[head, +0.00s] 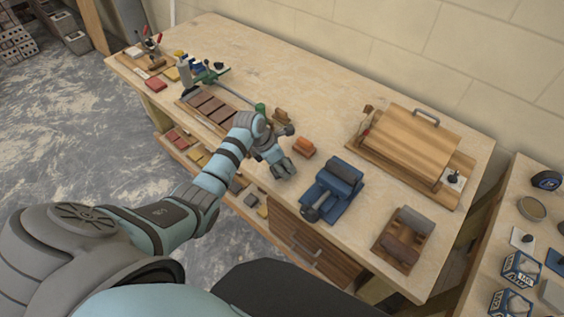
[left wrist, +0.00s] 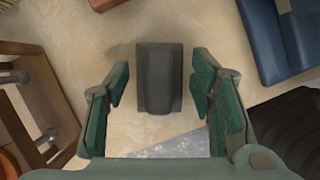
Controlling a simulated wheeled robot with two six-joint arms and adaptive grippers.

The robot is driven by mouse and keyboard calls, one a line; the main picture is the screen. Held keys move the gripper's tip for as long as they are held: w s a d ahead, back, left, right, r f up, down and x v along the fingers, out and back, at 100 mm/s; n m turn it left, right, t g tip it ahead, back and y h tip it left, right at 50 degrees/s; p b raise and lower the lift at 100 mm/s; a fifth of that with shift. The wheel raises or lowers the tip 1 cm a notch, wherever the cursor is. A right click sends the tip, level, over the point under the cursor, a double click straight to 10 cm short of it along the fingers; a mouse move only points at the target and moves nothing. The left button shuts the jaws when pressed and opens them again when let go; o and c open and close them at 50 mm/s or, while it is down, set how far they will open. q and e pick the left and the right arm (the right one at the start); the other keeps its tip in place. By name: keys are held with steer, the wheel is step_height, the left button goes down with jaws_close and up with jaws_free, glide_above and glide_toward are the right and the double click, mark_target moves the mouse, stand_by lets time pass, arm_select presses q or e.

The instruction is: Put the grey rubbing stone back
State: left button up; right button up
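The grey rubbing stone (left wrist: 158,80) is a dark grey block on the pale worktop near its front edge, seen in the left wrist view. My left gripper (left wrist: 158,90) is open around it, with one finger on each side and a gap to each. In the head view my left gripper (head: 284,170) is low over the worktop, left of the blue tool (head: 345,175), and I cannot make out the stone there. My right gripper is not in view.
A wooden tray with brown blocks (head: 184,100) lies to the left. An orange-brown block (head: 303,148) lies just behind the gripper. A wooden box (head: 379,258) with a grey and a brown piece stands at front right.

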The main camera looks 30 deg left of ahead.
arm_select(q)
steer(key=shift+r, duration=0.1)
steer(key=p+v, duration=0.3)
steer(key=v, duration=0.9)
steer(key=shift+w, duration=0.1)
